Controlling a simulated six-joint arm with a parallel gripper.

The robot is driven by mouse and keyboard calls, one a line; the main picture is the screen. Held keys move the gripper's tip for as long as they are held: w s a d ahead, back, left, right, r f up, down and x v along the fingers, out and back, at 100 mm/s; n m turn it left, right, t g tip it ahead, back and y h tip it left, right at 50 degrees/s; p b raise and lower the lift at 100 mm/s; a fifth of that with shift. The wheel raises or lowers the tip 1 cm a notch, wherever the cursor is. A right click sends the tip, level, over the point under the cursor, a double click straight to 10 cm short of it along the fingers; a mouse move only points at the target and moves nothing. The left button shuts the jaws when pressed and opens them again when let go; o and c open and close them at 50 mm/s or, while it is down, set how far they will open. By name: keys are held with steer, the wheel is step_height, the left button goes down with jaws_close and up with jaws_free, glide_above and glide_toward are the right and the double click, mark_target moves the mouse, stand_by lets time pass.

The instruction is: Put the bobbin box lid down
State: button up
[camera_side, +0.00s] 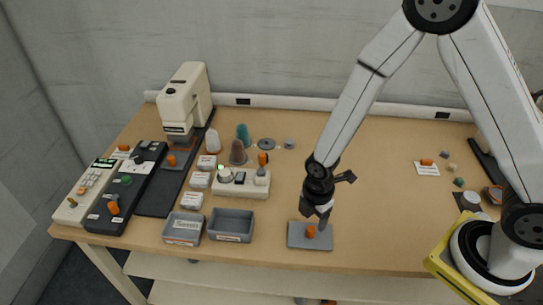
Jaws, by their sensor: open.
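The bobbin box lid is a flat grey plate (298,242) with an orange knob (311,231). It lies flat on the table, at the front and right of the boxes. My gripper (321,216) is open and points down just above the knob. I cannot tell whether its fingertips touch the knob or stand around it. An open grey box (231,237) with a white label on its front stands left of the lid and looks empty.
A second grey box (182,242) with a light label stands further left. Behind are a white switch unit (240,190), thread cones (237,153) and a sewing machine (186,100). A white card (427,170) lies at the right. The table right of my gripper is mostly clear.

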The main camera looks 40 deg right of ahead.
mark_target(312, 229)
step_height(312, 229, up, 7)
stand_by(0.5)
steer(key=shift+f, duration=0.1)
stand_by(0.5)
steer(key=s+d+r+m+t, duration=0.2)
steer(key=s+d+r+m, duration=0.2)
steer(key=m, duration=1.4)
steer(key=d+r, duration=0.3)
steer(key=d, duration=0.2)
steer(key=shift+r+t, duration=0.25)
steer(key=shift+t, duration=0.05)
